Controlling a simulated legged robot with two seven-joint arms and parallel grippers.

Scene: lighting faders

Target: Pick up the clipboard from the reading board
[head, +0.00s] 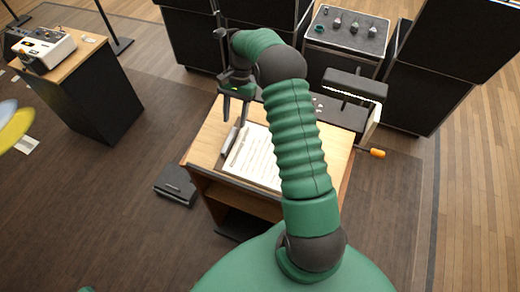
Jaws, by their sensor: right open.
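The clipboard (252,160) with a white printed sheet lies on the sloped wooden reading board (208,138). A dark grey strip (229,141) lies along its left edge; I cannot tell whether it is the clip. My right arm crosses in front and hides the clipboard's right part. My right gripper (236,118) is open and empty, its fingers pointing down over the board's upper left part, near the clipboard's top left corner. I cannot tell whether the fingertips touch the board. My left gripper is not in view.
A dark lamp (356,84) stands at the board's upper right, and an orange-tipped handle (376,153) sticks out on the right. Black cases and a knobbed panel (350,35) stand behind. A black box (176,186) lies on the floor. A side table (84,50) is far left.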

